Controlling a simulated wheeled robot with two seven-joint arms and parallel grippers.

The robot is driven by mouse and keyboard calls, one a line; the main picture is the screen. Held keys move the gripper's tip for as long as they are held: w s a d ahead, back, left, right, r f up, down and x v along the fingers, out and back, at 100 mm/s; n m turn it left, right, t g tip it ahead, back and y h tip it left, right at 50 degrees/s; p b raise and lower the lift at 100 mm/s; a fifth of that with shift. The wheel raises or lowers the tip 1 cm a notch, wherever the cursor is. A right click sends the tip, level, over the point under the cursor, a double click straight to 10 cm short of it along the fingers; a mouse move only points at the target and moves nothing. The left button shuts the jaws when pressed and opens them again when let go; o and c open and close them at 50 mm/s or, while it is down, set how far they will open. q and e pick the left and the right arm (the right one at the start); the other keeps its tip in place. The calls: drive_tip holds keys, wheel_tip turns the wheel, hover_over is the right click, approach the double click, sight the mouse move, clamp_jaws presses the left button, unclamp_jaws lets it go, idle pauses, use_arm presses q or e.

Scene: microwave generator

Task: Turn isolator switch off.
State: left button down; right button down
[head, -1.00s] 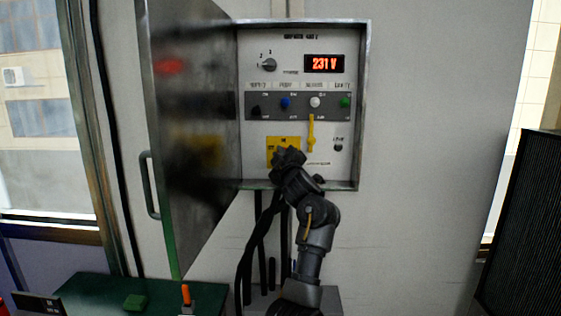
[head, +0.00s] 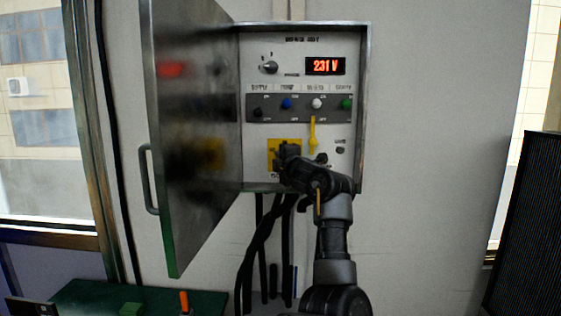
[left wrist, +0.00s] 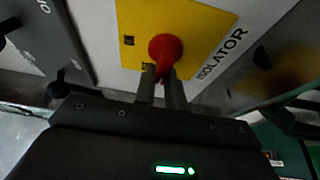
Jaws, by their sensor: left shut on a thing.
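The isolator switch is a red round knob with a handle (left wrist: 165,46) on a yellow plate, beside the word ISOLATOR in the left wrist view. In the head view the yellow plate (head: 273,144) is at the lower left of the open cabinet's panel, and my gripper hides the knob. My left gripper (head: 287,152) is at the plate. In the left wrist view its two fingers (left wrist: 160,76) are closed on the red handle, which points down between them. My right gripper is not in view.
The cabinet door (head: 190,140) stands open to the left. A red display (head: 325,66) reads 231 V. A yellow lever (head: 313,135) hangs just right of the plate, below a row of coloured buttons. Black cables (head: 262,240) run below the cabinet.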

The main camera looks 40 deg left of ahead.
use_arm(q)
drive_tip(key=shift+f, duration=0.1)
idle(0.3)
drive_tip(key=c, duration=1.5)
unclamp_jaws()
drive_tip(key=shift+o, duration=0.2)
drive_tip(key=shift+s+d+b, duration=0.2)
drive_tip(key=shift+d+b, duration=0.1)
drive_tip(key=b+v, duration=0.4)
drive_tip(key=v, duration=0.6)
